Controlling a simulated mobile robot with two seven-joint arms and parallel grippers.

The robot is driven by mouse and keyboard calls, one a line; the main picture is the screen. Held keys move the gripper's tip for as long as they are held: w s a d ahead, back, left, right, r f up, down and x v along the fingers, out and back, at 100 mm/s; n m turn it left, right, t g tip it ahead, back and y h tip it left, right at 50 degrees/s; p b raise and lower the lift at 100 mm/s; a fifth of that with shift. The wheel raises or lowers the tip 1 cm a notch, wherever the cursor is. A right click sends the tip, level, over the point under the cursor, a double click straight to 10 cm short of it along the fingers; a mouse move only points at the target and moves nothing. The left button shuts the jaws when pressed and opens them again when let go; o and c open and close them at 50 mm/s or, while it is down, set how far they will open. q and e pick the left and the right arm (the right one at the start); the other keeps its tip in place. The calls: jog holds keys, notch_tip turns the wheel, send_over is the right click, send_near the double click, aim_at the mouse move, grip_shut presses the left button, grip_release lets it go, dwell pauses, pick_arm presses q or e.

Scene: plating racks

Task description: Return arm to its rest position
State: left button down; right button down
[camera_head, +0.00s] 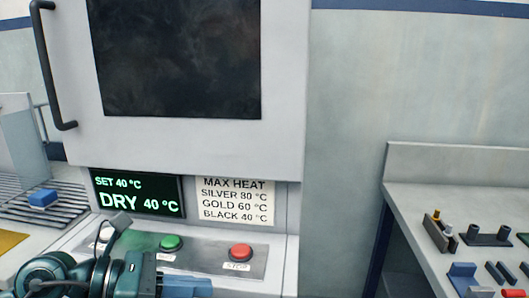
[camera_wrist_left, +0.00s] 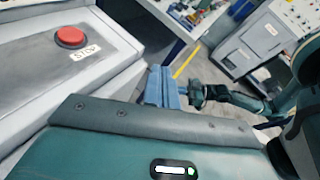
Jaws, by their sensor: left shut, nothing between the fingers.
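My left gripper (camera_head: 186,287) is at the bottom edge of the head view, in front of the machine's control panel. Its blue fingers are shut with nothing between them. The fingers also show in the left wrist view (camera_wrist_left: 162,88), pointing out past the panel's edge. My left arm's teal and black links fill the lower left of the head view. In the left wrist view, what looks like another teal and dark arm of mine reaches in from the right; its end is small and partly behind the left fingers, so its jaws cannot be made out.
The panel has a green button (camera_head: 171,243) and a red STOP button (camera_head: 240,251), close to my left gripper. The dryer's display (camera_head: 138,193) reads DRY 40 °C. A blue block (camera_head: 43,198) lies on a rack at left. A bench (camera_head: 440,205) with several small parts stands at right.

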pick_arm(q)
jog(key=a+f+m+t+y+p, duration=0.3)
jog(key=f+m+t, duration=0.35)
jog(key=m, duration=1.05)
jog(key=a+f+m+t+y+p, duration=0.25)
jog(key=f+m+t+y, duration=0.35)
jog(key=m, duration=1)
jog(key=s+d+f+n+g+y+p, duration=0.1)
jog(key=s+d+f+n+g+p, duration=0.1)
jog(key=s+f+n+g, duration=0.4)
jog(key=s+f, duration=0.4)
jog(key=f, duration=0.1)
pick_arm(e)
jog(key=shift+s+d+r+n+g+h, duration=0.3)
jog(key=shift+s+d+r+g+h, duration=0.1)
jog(key=shift+d+r+g+h, duration=0.25)
pick_arm(q)
jog(key=shift+r, duration=0.1)
pick_arm(e)
jog(key=shift+a+r, duration=0.1)
jog(key=shift+r, duration=0.1)
jog(key=shift+s+f, duration=0.1)
jog(key=shift+s, duration=0.1)
